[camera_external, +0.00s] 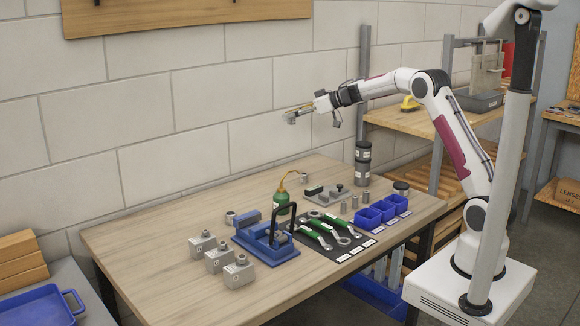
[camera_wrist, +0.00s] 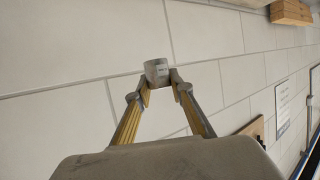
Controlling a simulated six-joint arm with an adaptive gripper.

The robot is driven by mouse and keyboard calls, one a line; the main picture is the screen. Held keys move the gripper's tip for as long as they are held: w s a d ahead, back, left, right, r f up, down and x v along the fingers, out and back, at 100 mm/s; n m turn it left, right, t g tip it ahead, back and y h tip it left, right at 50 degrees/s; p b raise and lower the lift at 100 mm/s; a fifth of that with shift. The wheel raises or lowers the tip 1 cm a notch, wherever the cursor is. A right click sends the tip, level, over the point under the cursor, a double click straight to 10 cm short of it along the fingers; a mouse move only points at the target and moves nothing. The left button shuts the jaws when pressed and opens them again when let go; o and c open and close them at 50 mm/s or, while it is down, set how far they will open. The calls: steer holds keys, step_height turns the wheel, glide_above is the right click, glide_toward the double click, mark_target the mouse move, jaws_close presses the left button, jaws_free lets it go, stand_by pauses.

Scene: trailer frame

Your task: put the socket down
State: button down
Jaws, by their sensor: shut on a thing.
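The socket (camera_wrist: 156,72) is a short grey metal cylinder with a small pale label, seen in the wrist view between my fingertips. My gripper (camera_wrist: 159,84) is shut on it. In the external view my gripper (camera_external: 297,113) is held high above the back of the wooden workbench (camera_external: 150,250), in front of the block wall. The socket there is small and hard to make out at the fingertips. It touches nothing but the fingers.
The bench holds several grey blocks (camera_external: 238,272), a blue fixture (camera_external: 265,245), a green oil can (camera_external: 281,200), green-handled wrenches (camera_external: 318,225) on a dark mat, small upright sockets (camera_external: 355,202) and blue bins (camera_external: 383,209). The bench's left part is bare.

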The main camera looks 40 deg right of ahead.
steer(key=w+d, duration=0.1)
steer(key=n+g+y, duration=0.4)
steer(key=n, duration=0.1)
glide_above(322, 176)
step_height(322, 176, down, 14)
steer(key=shift+f, duration=0.1)
steer(key=shift+f, duration=3.15)
steer(key=shift+f, duration=1.85)
steer(key=shift+f, duration=0.15)
